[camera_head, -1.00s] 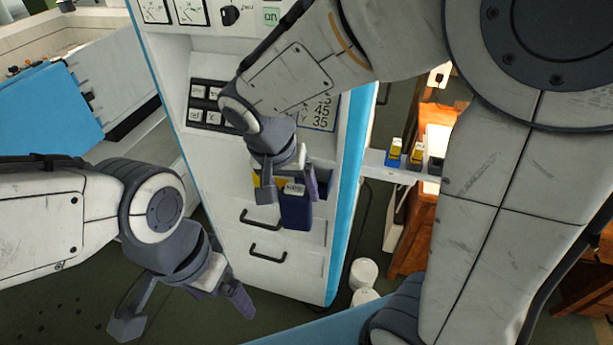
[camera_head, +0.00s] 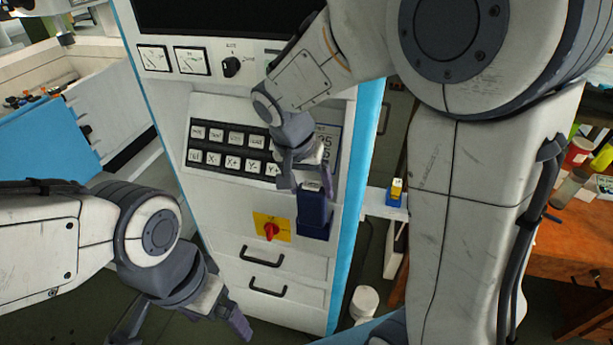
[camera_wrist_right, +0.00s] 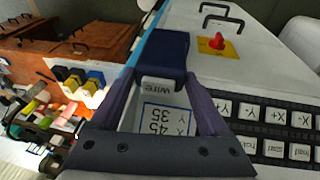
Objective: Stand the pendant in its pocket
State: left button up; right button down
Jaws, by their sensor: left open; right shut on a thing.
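My right gripper (camera_head: 308,180) is shut on the dark blue pendant (camera_head: 312,203) in front of the machine's white face. The pendant hangs upright, with its white label end between the fingers. In the right wrist view its label reads WIRE (camera_wrist_right: 158,86), with the dark blue body beyond the fingertips. A dark blue shape (camera_head: 315,229) directly below looks like the pocket, right of the red switch. The two overlap in the same colour, so I cannot tell whether the pendant is inside or in front. My left gripper (camera_head: 185,330) is open and empty at lower left, partly cut off.
The red switch (camera_head: 271,230) on its yellow plate and the button keypad (camera_head: 232,148) are close to the right gripper. Drawer handles (camera_head: 263,258) stick out below. A small shelf (camera_head: 383,207) with a yellow-and-blue block stands at right. A wooden bench (camera_head: 565,240) is further right.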

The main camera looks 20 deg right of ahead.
jog(key=w+d+f, duration=0.1)
jog(key=w+d+f+p, duration=0.1)
jog(key=w, duration=0.1)
jog(key=shift+d+f+p, duration=0.1)
jog(key=shift+f+p, duration=0.05)
jog(key=shift+p, duration=0.15)
notch_tip(320, 180, down, 5)
jog(key=shift+w+r+p, duration=0.1)
jog(key=shift+w+p, duration=0.05)
jog(key=shift+p, duration=0.65)
grip_release()
